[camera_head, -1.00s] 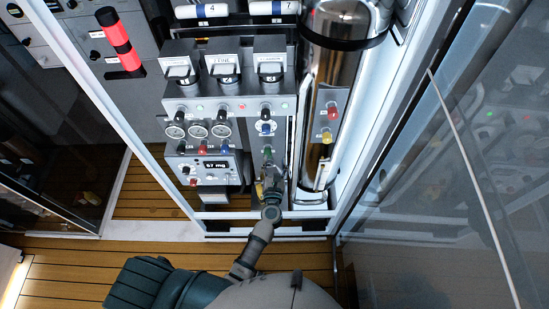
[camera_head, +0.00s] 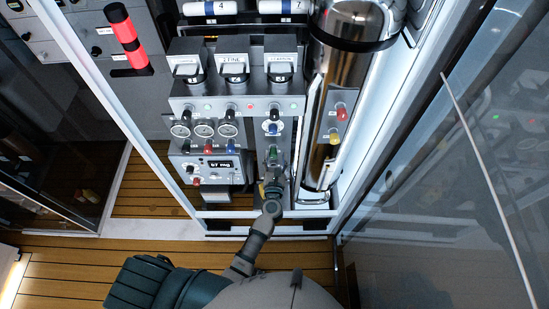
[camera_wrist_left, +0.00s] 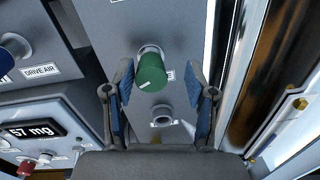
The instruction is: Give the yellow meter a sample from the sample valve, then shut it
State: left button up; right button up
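A green knob (camera_wrist_left: 151,73) with a white line sticks out of a grey panel in the left wrist view. A round metal port (camera_wrist_left: 162,116) is below it. My left gripper (camera_wrist_left: 161,103) is open and empty, its blue-padded fingers spread either side of the knob and port, with no contact visible. In the head view the green knob (camera_head: 273,153) is just beyond my left gripper (camera_head: 271,188). A small yellow patch (camera_head: 262,190) shows beside that gripper, too small to identify. I cannot make out a yellow meter or the sample valve's label. My right gripper is not in view.
A display (camera_wrist_left: 34,131) reading 57 mg is to the left. A blue knob (camera_head: 271,128) is above the green one. Gauges (camera_head: 204,129) are to the left. A shiny metal cylinder (camera_head: 338,85) and white frame (camera_head: 345,200) bound the right side.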

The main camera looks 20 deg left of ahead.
pick_arm(q)
jog(key=shift+s+a+f, duration=0.1)
jog(key=shift+a, duration=0.45)
jog(key=shift+s, duration=0.25)
jog(key=v, duration=1.1)
jog(key=shift+s, duration=0.2)
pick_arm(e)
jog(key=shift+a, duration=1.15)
pick_arm(q)
jog(key=shift+d, duration=0.15)
